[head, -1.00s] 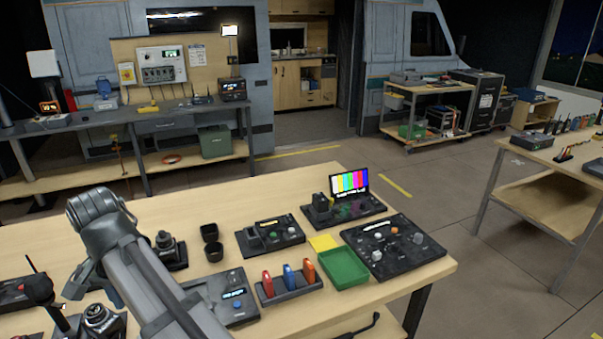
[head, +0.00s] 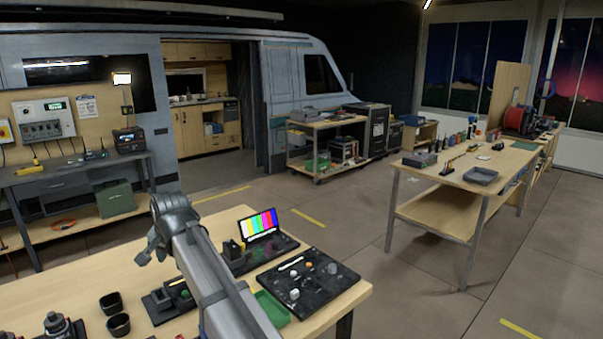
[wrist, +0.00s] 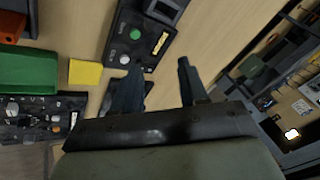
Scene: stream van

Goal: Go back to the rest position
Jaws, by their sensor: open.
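My gripper (wrist: 160,66) is in the wrist view, with its two dark fingers apart and nothing between them. Its left fingertip shows close to the black panel with a green button (wrist: 138,35); I cannot tell how high above it. Bare wooden tabletop (wrist: 218,30) shows beyond the fingers. In the head view my grey arm reaches over the near table, and I cannot clearly make out the fingers there.
The near table holds a black knob panel (head: 325,285), a colour-bar screen (head: 260,224), a green tray (head: 271,309) and two black cups (head: 118,325). A yellow note (wrist: 85,72) lies near the tray. Open floor (head: 420,300) separates it from the right-hand table (head: 455,185).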

